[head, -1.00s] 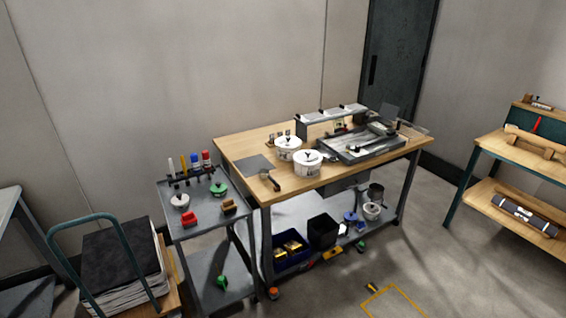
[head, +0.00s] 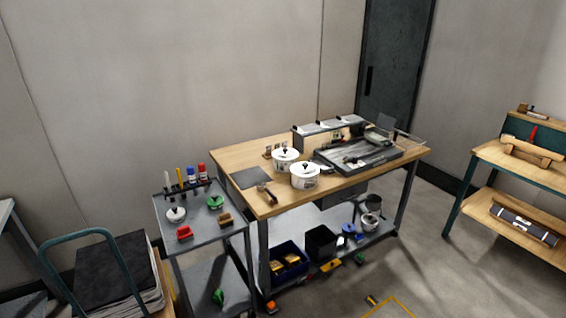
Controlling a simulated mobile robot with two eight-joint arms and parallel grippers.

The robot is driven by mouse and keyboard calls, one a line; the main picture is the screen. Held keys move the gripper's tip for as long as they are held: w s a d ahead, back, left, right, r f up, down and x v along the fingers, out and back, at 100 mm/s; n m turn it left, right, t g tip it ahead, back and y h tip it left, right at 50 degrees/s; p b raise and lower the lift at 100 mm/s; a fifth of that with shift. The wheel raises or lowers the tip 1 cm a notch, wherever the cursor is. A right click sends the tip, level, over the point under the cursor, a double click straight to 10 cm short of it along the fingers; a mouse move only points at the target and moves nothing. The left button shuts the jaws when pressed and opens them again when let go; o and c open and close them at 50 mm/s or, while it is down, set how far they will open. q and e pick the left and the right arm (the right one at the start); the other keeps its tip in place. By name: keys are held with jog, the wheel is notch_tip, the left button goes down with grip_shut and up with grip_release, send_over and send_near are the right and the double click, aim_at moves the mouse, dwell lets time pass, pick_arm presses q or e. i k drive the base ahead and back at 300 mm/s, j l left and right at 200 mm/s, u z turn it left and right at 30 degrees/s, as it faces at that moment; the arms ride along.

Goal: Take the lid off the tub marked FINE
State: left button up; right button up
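Two white lidded tubs stand on the wooden-topped workbench (head: 225,157). The rear-left tub (head: 285,160) and the front-right tub (head: 305,176) each have a white lid with a dark knob on top. Both lids appear to be on. The markings on the tubs are too small to read, so I cannot tell which is marked FINE. Neither of my grippers shows in the head view.
A small grey cart (head: 197,222) with markers and coloured pieces stands left of the bench. A trolley (head: 82,241) stacked with dark sheets is further left. A grey tray (head: 365,158) lies right of the tubs. A wooden shelf unit (head: 490,153) stands far right. Open floor lies front right.

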aim_at(282, 154)
jog(key=i+l+u, duration=0.1)
jog(key=i, duration=0.3)
jog(key=i+l+u, duration=0.1)
jog(key=i, duration=0.25)
jog(key=i+l+u, duration=0.1)
jog(key=i+l, duration=0.15)
jog(key=i, duration=0.1)
